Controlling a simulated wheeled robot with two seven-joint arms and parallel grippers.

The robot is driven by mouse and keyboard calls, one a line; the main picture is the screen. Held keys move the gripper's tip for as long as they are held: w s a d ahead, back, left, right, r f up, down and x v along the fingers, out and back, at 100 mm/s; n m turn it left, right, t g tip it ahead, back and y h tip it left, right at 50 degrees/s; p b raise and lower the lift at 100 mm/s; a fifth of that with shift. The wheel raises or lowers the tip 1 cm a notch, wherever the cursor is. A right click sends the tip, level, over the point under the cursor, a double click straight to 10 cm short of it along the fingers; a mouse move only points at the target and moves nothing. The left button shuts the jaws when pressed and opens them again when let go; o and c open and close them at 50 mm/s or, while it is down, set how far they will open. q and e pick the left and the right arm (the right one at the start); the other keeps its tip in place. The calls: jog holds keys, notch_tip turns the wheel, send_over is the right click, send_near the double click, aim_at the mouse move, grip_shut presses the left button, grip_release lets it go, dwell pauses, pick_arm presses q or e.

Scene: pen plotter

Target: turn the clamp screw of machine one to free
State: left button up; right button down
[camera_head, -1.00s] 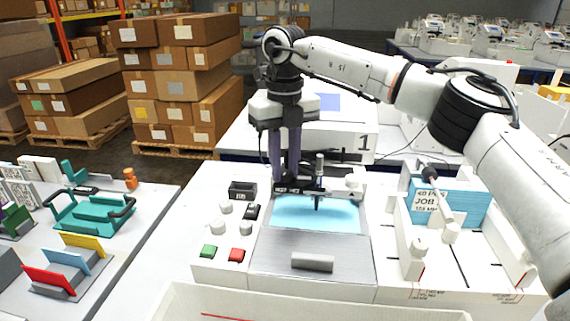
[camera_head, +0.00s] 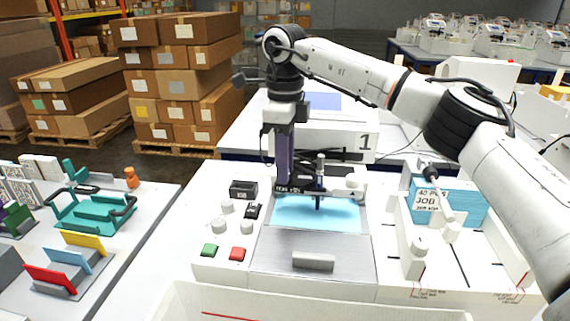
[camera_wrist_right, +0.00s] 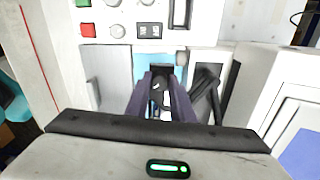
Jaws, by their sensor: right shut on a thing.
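Machine one, a white pen plotter (camera_head: 208,268), stands in the middle of the head view. Its number plate (camera_head: 366,143) reads 1. A dark pen (camera_head: 318,180) stands upright in the carriage over the light blue sheet (camera_head: 335,214). My right gripper (camera_head: 283,184) points down at the left end of the carriage bar, left of the pen. It is shut on what appears to be the clamp screw, which the fingers hide. In the right wrist view the two purple fingers (camera_wrist_right: 162,82) straddle a dark part of the carriage. My left gripper is not in view.
Green (camera_head: 209,250) and red (camera_head: 237,254) buttons and several grey knobs sit left of the bed. A white tray (camera_head: 200,305) lies in front. Teal holders (camera_head: 92,210) stand on the left table.

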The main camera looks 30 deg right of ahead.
jog(key=shift+n, duration=0.6)
jog(key=c, duration=1.5)
grip_release()
jog(key=shift+c, duration=0.2)
jog(key=shift+r, duration=0.1)
notch_tip(320, 180, up, 10)
